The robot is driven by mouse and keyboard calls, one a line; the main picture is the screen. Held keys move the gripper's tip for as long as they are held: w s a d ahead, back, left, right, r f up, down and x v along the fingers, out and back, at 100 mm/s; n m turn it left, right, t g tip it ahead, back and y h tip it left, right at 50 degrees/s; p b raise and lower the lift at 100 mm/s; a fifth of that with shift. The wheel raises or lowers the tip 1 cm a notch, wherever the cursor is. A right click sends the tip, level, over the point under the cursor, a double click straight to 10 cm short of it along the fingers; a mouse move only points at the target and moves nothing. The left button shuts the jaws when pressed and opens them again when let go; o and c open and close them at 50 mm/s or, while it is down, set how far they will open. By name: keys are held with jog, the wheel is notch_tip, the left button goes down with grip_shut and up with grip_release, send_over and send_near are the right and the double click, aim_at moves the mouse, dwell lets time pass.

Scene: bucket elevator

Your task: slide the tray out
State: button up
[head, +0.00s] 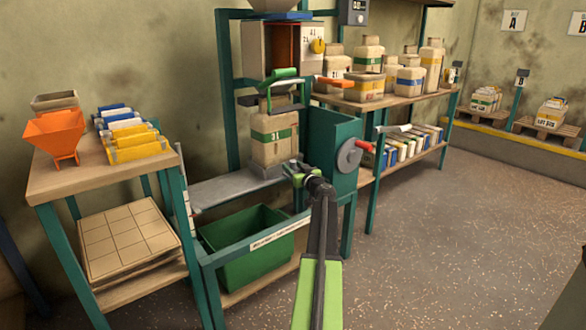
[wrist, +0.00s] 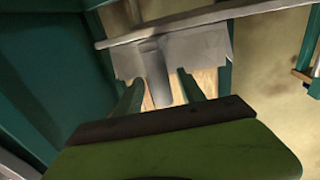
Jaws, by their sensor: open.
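A grey metal sheet (head: 235,186), which looks like the tray, lies level in the teal frame, left of and below a tan container marked 31 (head: 274,138). My gripper (head: 294,171) is at the right side of the frame, in front of the container's base. In the wrist view my gripper (wrist: 160,90) is open, with two green fingers apart. A grey tab (wrist: 155,72) on a grey metal plate (wrist: 190,45) shows between and beyond the fingers. I cannot tell whether they touch it, or whether this plate is the same sheet.
A green bin (head: 246,262) stands low in the frame behind a labelled front rail (head: 272,240). A teal box with a grey disc and red handle (head: 352,156) is right of my gripper. A wooden table (head: 75,183) stands left. The floor at right is clear.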

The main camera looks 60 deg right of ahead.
jog(key=shift+c, duration=0.4)
grip_shut()
dwell(0.9)
